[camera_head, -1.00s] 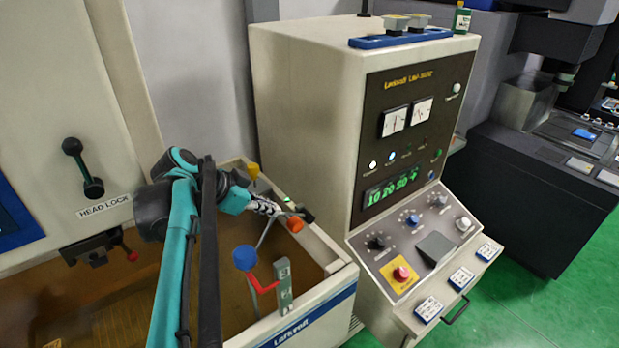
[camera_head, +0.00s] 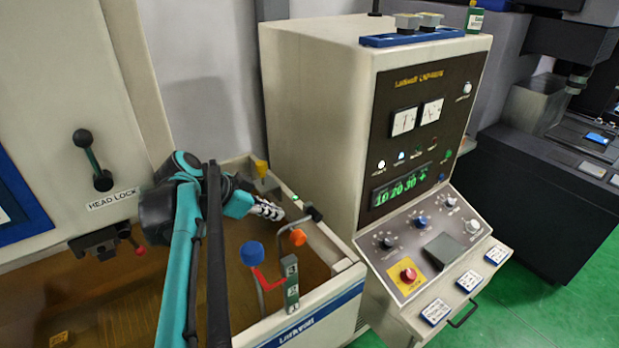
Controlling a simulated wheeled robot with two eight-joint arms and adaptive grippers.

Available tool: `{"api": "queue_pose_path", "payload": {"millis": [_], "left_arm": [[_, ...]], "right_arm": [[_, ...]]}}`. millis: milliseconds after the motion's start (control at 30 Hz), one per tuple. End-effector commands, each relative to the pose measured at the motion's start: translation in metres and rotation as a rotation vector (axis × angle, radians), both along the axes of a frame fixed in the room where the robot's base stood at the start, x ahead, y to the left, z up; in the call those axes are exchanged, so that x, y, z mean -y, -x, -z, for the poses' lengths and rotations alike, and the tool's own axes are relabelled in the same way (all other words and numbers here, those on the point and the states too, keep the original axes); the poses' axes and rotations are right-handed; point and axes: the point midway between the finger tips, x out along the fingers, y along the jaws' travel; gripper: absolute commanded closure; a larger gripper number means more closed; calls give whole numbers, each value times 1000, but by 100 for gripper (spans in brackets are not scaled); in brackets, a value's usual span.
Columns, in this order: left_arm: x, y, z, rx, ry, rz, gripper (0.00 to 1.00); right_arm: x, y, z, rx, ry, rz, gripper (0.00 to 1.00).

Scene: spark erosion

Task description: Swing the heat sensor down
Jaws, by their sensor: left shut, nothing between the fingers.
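A bent grey rod (camera_head: 283,226) with an orange knob (camera_head: 298,237) hangs over the tank from a dark mount (camera_head: 314,212) on its right rim. I take it to be the heat sensor, though no label on it can be read. My left gripper (camera_head: 281,214) is shut and empty, just up and left of the orange knob. A small gap shows between fingertips and knob. The rod's lower end inside the tank is hard to make out. My right gripper is not in view.
The open tank (camera_head: 345,265) has a blue knob (camera_head: 251,254) on a red lever at its front and a yellow part (camera_head: 261,168) at the back. The control cabinet (camera_head: 310,100) stands close on the right. A head lock lever (camera_head: 93,160) is at left.

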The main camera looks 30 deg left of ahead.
Motion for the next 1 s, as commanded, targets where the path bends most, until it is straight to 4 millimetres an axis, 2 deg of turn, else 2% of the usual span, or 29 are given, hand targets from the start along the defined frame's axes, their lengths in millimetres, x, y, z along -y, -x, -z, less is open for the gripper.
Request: {"api": "queue_pose_path", "payload": {"millis": [167, 400, 500, 700, 1000], "left_arm": [[0, 0, -24, 0, 0, 0, 100], [0, 0, -70, 0, 0, 0, 100], [0, 0, -85, 0, 0, 0, 100], [0, 0, -97, 0, 0, 0, 100], [0, 0, -97, 0, 0, 0, 100]], "right_arm": [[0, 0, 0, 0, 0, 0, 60], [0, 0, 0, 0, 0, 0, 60], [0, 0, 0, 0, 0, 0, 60], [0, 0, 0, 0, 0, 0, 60], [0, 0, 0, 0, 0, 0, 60]]}}
